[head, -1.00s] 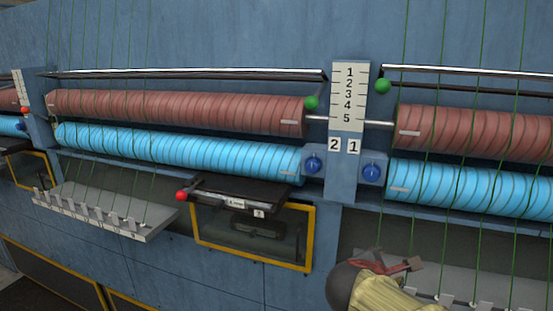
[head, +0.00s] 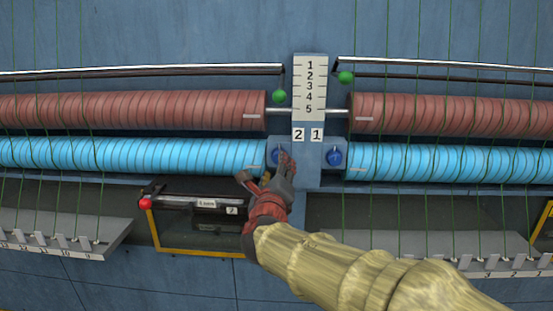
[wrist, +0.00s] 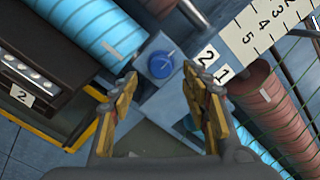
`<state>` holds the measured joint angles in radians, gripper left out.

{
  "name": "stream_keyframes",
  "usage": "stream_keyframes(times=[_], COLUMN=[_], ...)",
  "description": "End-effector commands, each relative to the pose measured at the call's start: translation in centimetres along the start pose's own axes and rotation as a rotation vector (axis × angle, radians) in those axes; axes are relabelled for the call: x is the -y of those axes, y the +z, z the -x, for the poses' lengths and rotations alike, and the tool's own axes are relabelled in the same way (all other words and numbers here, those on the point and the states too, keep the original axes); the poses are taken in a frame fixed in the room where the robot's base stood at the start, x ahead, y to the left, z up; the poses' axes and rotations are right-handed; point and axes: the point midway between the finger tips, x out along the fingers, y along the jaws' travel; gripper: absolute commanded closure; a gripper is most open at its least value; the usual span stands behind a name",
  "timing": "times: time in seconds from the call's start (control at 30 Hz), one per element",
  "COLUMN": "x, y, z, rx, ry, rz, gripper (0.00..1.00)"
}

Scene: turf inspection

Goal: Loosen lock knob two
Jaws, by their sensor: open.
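Lock knob two is a blue round knob (head: 275,155) on a blue-grey block beneath the white "2" label (head: 298,134). My gripper (head: 268,176) reaches up in front of it and covers part of it in the head view. In the wrist view the knob (wrist: 161,64) shows whole, ahead of and between the open fingers (wrist: 158,78). The fingers hold nothing and appear apart from the knob; the exact gap is hard to judge. The other blue knob (head: 333,156) sits to the right under the "1" label (head: 317,134).
A numbered scale plate (head: 310,88) stands above the labels. Brown rollers (head: 130,108) and light blue rollers (head: 120,154) with green threads run to both sides. A dark box with a yellow frame (head: 205,251) and a red ball (head: 145,202) lies left of my gripper.

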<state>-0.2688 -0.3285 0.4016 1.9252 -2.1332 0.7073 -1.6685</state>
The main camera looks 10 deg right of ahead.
Motion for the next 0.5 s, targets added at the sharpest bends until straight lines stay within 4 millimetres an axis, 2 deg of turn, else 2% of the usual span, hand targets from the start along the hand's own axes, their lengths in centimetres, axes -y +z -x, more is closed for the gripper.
stream_keyframes(times=[0.1, 0.3, 0.5], x=[0.1, 0.1, 0.1], y=[-0.1, 0.0, 0.0], z=[-2.0, -4.8, -6.1], rx=[-0.003, -0.002, -0.001], ry=[-0.001, -0.001, 0.000], rz=[0.000, -0.002, -0.003], gripper=[0.53, 0.53, 0.53])
